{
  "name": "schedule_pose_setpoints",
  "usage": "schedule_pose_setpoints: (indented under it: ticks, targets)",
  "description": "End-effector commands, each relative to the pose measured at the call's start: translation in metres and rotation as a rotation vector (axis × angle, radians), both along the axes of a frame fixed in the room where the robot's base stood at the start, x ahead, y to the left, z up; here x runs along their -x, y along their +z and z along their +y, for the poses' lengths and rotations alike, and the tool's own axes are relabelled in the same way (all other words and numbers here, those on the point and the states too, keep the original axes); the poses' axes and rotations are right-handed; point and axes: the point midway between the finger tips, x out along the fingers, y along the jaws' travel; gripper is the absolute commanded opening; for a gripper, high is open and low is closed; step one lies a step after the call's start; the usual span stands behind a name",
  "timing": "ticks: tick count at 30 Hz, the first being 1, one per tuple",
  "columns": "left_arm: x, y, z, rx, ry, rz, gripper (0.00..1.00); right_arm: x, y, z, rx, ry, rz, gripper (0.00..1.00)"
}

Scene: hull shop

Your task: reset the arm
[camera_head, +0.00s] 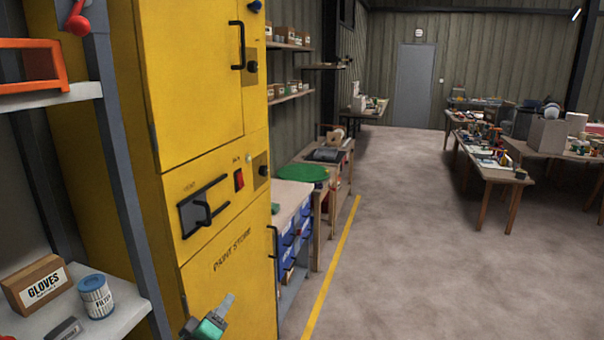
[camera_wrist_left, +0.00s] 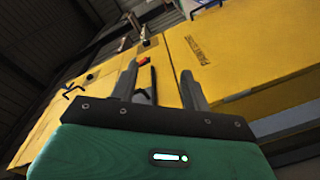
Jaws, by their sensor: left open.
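My left gripper (camera_head: 209,312) is at the bottom of the head view, in front of the lower door of the yellow paint store cabinet (camera_head: 222,295). Its fingers are apart, with nothing between them. In the left wrist view the two grey fingers of the gripper (camera_wrist_left: 159,70) point toward the yellow cabinet (camera_wrist_left: 225,72). A black handle (camera_wrist_left: 152,85) and a red switch (camera_wrist_left: 143,60) on the cabinet show behind the gap between them. Whether a finger touches the cabinet cannot be told. My right gripper is not in view.
A shelf rack at the left holds a gloves box (camera_head: 37,285) and a filter can (camera_head: 96,297). The cabinet's black handles (camera_head: 237,45) stick out. A bench with blue bins (camera_head: 290,247) stands beyond. Cluttered tables (camera_head: 487,172) stand at the right. The floor (camera_head: 400,255) between is clear.

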Motion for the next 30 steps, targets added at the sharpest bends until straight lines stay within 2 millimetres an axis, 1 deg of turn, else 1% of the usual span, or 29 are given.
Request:
schedule_pose_setpoints:
  ticks: [1, 2, 3, 5, 6, 8, 9, 10, 12, 14, 15, 21, 27, 28, 30]
  targets:
    - [0.023, -0.027, 0.0, -0.091, -0.014, 0.08, 0.48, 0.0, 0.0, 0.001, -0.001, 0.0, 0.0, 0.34]
    - [0.036, -0.041, 0.001, -0.147, -0.025, 0.124, 0.48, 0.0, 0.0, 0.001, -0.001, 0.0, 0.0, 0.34]
    - [0.055, -0.059, 0.001, -0.222, -0.042, 0.184, 0.48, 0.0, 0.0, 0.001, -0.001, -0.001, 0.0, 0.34]
    - [0.084, -0.084, 0.003, -0.33, -0.073, 0.276, 0.48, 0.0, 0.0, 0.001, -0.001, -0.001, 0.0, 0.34]
    - [0.105, -0.1, 0.005, -0.401, -0.097, 0.337, 0.48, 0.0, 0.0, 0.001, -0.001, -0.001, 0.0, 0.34]
    - [0.137, -0.121, 0.009, -0.505, -0.139, 0.427, 0.48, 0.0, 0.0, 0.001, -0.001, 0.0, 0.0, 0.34]
    - [0.159, -0.133, 0.012, -0.569, -0.171, 0.485, 0.48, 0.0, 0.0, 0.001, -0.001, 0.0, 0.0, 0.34]
    - [0.175, -0.141, 0.014, -0.613, -0.193, 0.526, 0.48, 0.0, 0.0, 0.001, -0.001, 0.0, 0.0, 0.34]
    - [0.208, -0.155, 0.018, -0.7, -0.246, 0.608, 0.48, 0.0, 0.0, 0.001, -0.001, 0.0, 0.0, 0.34]
    - [0.232, -0.163, 0.022, -0.762, -0.288, 0.665, 0.48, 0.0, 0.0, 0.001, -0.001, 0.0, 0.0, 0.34]
    - [0.247, -0.167, 0.025, -0.797, -0.314, 0.702, 0.48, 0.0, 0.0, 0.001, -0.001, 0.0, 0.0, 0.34]
    - [0.31, -0.179, 0.036, -0.932, -0.434, 0.848, 0.48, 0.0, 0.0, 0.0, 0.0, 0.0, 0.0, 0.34]
    - [0.366, -0.181, 0.046, -1.033, -0.551, 0.97, 0.48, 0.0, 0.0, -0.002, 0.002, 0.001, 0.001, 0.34]
    - [0.36, -0.191, 0.045, -1.03, -0.55, 0.968, 0.48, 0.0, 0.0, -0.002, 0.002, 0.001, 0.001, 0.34]
    - [0.354, -0.207, 0.044, -1.027, -0.552, 0.972, 0.48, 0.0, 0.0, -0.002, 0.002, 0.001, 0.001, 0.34]
